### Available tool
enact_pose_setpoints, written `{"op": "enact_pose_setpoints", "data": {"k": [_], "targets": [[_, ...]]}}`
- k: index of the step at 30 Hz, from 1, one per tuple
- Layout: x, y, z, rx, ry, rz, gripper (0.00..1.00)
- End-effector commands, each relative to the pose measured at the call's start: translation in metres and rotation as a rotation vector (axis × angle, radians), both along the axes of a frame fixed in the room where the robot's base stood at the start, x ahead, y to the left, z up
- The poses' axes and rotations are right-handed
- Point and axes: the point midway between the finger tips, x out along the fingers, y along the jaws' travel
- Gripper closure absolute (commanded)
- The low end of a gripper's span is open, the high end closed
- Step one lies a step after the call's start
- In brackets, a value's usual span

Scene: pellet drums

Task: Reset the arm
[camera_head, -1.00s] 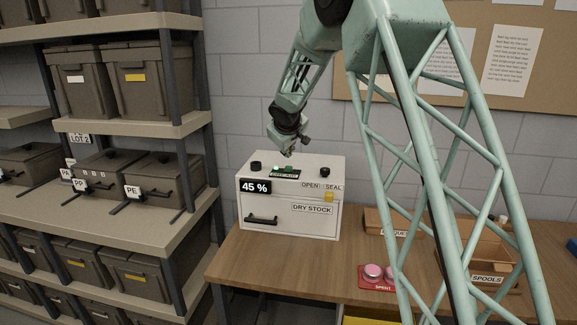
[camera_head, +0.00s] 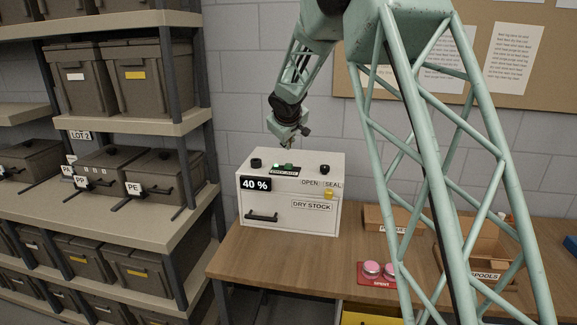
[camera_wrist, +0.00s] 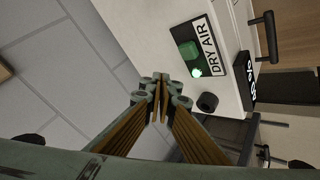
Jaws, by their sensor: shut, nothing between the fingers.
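My gripper (camera_head: 289,143) is above the back of the white dry stock box (camera_head: 310,221) in the head view, apart from it. In the wrist view my gripper (camera_wrist: 161,84) shows its fingertips together, with nothing between them. The box carries a display (camera_head: 256,184) reading 40 %. On its top are a green switch (camera_wrist: 188,50) with a lit lamp beside it, labelled DRY AIR, and dark knobs. One knob (camera_wrist: 207,101) shows close to the fingers in the wrist view. A yellow slider (camera_head: 328,194) sits under the OPEN and SEAL labels.
The box stands on a wooden bench (camera_head: 270,258). A red spent tray (camera_head: 375,282) with pink-topped spools and a SPOOLS bin (camera_head: 485,265) are to the right. A shelf (camera_head: 110,215) with lidded drums stands at left. A grey block wall (camera_head: 240,100) is behind.

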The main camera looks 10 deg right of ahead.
Motion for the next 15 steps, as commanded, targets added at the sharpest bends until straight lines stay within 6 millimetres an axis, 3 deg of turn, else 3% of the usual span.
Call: {"op": "enact_pose_setpoints", "data": {"k": [8, 15], "targets": [[-0.003, -0.001, 0.003, 0.001, 0.001, -0.004, 1.0], [-0.027, -0.011, 0.019, 0.01, 0.007, -0.034, 1.0]]}}
